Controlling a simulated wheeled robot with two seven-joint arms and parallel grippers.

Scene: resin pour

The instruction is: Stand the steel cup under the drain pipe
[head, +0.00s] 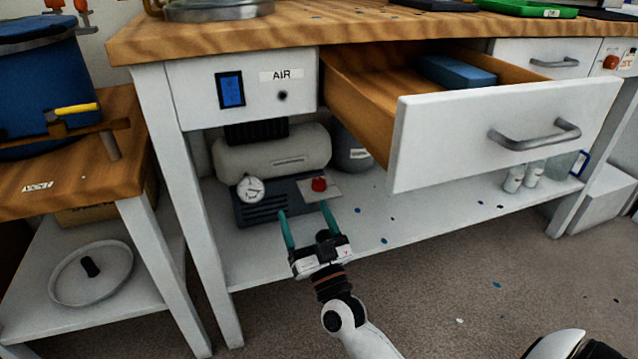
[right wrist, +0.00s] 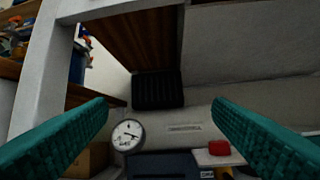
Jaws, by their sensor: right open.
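I do not see a steel cup for certain in either view. A blue tank (head: 45,90) stands on the wooden bench at the left of the head view. A brown pipe with a yellow lever (head: 76,109) runs across its front, and a short piece (head: 112,146) points down at its right end; this looks like the drain pipe. My right gripper (head: 302,208) is open and empty, in front of the compressor (head: 272,152) on the low shelf. Its teal fingers frame the pressure gauge (right wrist: 128,135) and red button (right wrist: 219,147) in the right wrist view. My left gripper is not in view.
An open drawer (head: 500,135) juts out above and right of my right gripper, with a blue block (head: 456,71) inside. A round lid (head: 90,272) lies on the left bench's lower shelf.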

